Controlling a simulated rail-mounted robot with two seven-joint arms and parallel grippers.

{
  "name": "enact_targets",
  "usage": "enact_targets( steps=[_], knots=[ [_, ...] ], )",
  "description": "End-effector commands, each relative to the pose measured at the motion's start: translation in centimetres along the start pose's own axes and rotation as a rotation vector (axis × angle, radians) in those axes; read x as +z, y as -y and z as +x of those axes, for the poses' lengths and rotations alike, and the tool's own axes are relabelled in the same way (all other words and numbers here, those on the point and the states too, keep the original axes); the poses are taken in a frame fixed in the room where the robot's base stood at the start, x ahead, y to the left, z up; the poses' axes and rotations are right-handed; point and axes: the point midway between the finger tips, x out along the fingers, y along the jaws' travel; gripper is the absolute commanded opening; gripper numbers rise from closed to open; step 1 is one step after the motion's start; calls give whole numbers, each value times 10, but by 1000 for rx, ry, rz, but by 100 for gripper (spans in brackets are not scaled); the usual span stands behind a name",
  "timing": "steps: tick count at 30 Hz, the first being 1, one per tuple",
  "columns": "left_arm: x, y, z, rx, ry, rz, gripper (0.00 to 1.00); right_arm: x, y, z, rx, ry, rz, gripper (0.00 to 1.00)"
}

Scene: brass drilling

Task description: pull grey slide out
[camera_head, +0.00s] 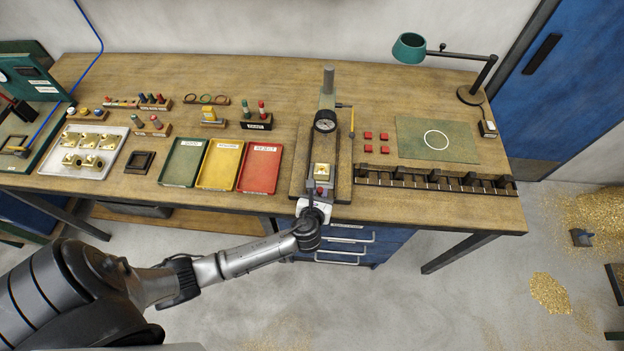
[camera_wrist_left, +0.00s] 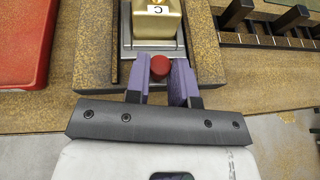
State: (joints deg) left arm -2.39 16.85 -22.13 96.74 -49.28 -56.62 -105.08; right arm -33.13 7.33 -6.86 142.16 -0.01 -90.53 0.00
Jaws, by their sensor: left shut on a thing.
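The grey slide (camera_wrist_left: 127,46) lies in the channel of the dial gauge stand and carries a brass block (camera_wrist_left: 157,22) marked C. The block also shows in the head view (camera_head: 322,171), below the dial. A red knob (camera_wrist_left: 160,67) is at the slide's near end. My left gripper (camera_wrist_left: 162,76) has its purple fingers on both sides of the knob and is shut on it. In the head view this gripper (camera_head: 318,194) is at the stand's front edge. Its wrist hides part of that edge. My right gripper is not in view.
The dial gauge (camera_head: 325,121) stands over the slide on a column. A red tray (camera_head: 260,166) lies to the left, and a dark slotted rack (camera_head: 435,181) to the right. The floor in front of the bench is clear near the blue drawers (camera_head: 350,243).

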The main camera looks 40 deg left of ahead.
Motion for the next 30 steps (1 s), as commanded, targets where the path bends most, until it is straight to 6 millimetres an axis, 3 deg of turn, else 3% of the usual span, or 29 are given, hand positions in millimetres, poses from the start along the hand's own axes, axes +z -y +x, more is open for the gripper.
enact_targets(
  steps=[7,8,15,24,30],
  knots=[
    [2,1,-2,-3,5,1,0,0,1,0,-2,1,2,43],
    [2,2,-2,-3,6,1,26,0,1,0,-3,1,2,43],
    [2,1,-1,-2,4,1,48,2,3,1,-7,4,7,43],
    [1,1,-4,-2,4,1,48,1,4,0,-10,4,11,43],
    [2,0,-31,-3,3,0,48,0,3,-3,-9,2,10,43]
  ],
)
